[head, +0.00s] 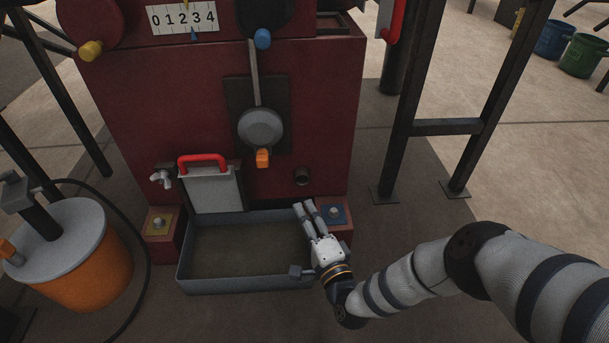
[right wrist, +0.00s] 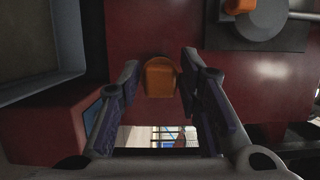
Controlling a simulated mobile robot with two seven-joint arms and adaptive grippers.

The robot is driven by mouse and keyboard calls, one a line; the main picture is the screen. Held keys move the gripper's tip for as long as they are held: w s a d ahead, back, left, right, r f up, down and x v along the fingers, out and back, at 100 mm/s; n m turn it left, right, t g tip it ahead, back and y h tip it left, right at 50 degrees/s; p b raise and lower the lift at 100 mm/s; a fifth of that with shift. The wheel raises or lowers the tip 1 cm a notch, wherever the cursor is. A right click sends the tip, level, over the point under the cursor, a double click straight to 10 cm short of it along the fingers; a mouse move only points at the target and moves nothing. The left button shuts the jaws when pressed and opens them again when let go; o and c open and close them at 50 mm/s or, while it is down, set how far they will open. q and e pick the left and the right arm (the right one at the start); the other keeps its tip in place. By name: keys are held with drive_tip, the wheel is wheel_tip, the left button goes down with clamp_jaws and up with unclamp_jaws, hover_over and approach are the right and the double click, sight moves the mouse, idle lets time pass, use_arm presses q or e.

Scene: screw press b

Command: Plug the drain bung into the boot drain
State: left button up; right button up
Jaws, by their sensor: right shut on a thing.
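My right gripper (head: 309,208) is in front of the red press, over the right end of the grey trough, with its fingers pointing at the press wall. It is shut on an orange piece, which I take as the drain bung (right wrist: 160,78); it shows between the fingertips (right wrist: 158,72) in the right wrist view. In the head view the bung cannot be made out at the fingers. I cannot make out the drain in the right wrist view. My left gripper is not in view.
The grey trough (head: 184,278) stands below a red-handled gate (head: 213,190). A corner foot with a blue plate (head: 341,216) is close beside my right gripper. An orange-handled lever (head: 262,158) hangs above left of the drain. Dark steel legs (head: 394,150) stand to the right.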

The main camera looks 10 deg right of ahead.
drive_tip(key=shift+w+d, duration=0.25)
drive_tip(key=shift+w, duration=1.15)
drive_tip(key=shift+w+d, duration=0.2)
drive_tip(key=shift+w, duration=1.15)
drive_tip(key=o, duration=0.4)
drive_tip(key=shift+c, duration=0.2)
clamp_jaws()
